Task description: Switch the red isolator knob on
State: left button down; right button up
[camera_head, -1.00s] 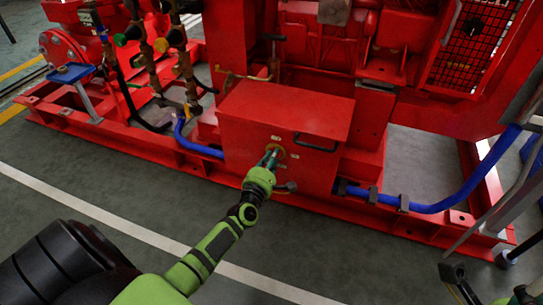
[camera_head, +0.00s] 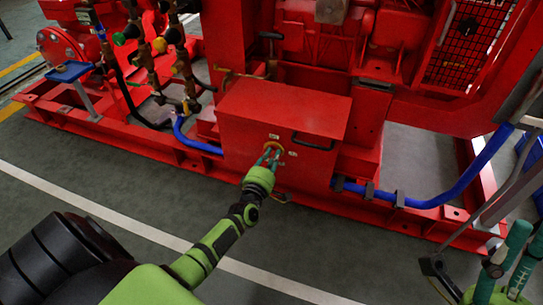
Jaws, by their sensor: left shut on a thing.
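The red isolator knob sits on the front of a red box (camera_head: 240,138), around a yellowish plate (camera_head: 273,144). My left gripper (camera_head: 271,156) reaches up to it from below, its teal fingers shut at the plate. The knob itself is mostly hidden between the fingers, so I cannot tell its angle. My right gripper (camera_head: 506,258) is at the lower right edge, well away from the box, with its teal fingers apart and nothing seen between them.
A black handle (camera_head: 312,142) sits on the box front, right of the knob. A blue hose (camera_head: 435,200) runs along the red base frame at right. Pipes with valves (camera_head: 160,45) stand at left. The grey floor in front is open, with a white line (camera_head: 110,221).

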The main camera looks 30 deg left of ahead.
dwell(0.4)
pick_arm(q)
jog(key=c, duration=1.1)
grip_release()
jog(key=shift+c, duration=0.2)
jog(key=shift+s, duration=0.1)
jog(key=v, duration=1.2)
jog(key=shift+d, duration=0.1)
